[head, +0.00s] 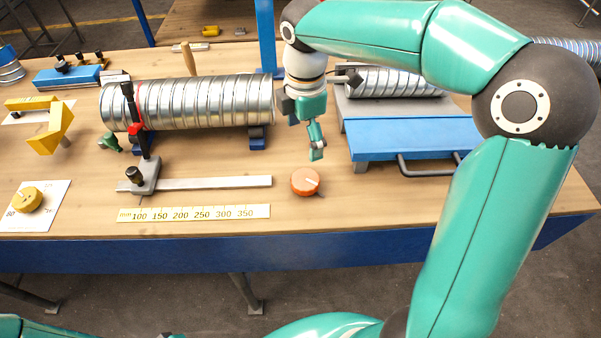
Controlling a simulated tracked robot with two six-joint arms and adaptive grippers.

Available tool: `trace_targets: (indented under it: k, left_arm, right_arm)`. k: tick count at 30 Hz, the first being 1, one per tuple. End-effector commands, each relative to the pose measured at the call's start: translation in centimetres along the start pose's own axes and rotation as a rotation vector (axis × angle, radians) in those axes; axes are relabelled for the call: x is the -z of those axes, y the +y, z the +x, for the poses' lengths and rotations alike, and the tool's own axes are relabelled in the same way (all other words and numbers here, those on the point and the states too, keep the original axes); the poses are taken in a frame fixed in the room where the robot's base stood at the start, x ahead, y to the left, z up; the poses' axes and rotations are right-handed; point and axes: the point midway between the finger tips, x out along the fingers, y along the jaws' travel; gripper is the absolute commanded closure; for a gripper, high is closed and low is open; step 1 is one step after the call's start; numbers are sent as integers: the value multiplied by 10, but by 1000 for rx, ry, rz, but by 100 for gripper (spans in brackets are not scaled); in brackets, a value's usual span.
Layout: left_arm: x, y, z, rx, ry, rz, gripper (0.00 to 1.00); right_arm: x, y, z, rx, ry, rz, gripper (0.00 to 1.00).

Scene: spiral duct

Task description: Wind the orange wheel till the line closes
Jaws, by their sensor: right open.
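The orange wheel (305,182) is a small round knob with a white mark on top, set on the wooden bench in the middle of the head view. My right gripper (316,150) points down just above and behind the wheel, apart from it as far as I can see. It is open, with nothing seen between its fingers. The ribbed metal spiral duct (205,102) lies on blue supports to the left, with a red line (138,100) around its left part beside a black upright. My left gripper is not in view.
A yellow scale strip (195,213) and a metal rail (205,184) lie left of the wheel. A yellow knob (27,200) and yellow bracket (45,125) stand at far left. A blue plate (412,138) with a handle is to the right. The bench front below the wheel is clear.

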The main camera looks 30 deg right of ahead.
Motion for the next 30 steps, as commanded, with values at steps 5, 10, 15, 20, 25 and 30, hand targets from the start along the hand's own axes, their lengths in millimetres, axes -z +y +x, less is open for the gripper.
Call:
trace_targets:
  k: [5, 10, 15, 20, 25, 30]
  left_arm:
    - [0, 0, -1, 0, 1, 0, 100]
    - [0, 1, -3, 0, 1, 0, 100]
    - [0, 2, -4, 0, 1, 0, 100]
    - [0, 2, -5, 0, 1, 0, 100]
    - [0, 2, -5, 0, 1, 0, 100]
    - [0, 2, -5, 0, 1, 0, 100]
  right_arm:
    - [0, -1, 40, 7, -2, -1, 6]
    - [0, -1, 77, 7, -1, -2, 6]
    - [1, -1, 108, 6, 0, -1, 6]
    - [1, 0, 126, 4, 0, -1, 6]
    - [1, 0, 133, 0, 0, -1, 6]
    - [1, 0, 134, 0, 1, -1, 6]
